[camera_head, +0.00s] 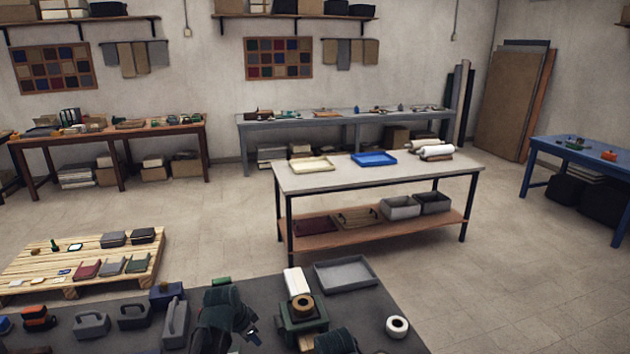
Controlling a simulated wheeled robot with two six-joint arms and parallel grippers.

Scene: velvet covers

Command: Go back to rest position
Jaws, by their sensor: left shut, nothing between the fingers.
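My left gripper (252,332) is low in the head view, over the dark grey worktop (345,305) in front of me. Its fingers are shut and hold nothing. The dark green links of my left arm stand beside it on the left. A green tape holder with a tan roll (303,307) is to its right, apart from it. Another dark green rounded part shows at the bottom edge, right of the tape holder. I cannot make out a right gripper there.
Near the left gripper are grey handled tools (175,322), a dark blue box (166,293), a white block (297,282), a grey tray (345,275) and a white tape roll (397,327). A pallet (30,270) with fabric-covered items is left. Beyond stands a white-topped table (300,180). The floor at right is clear.

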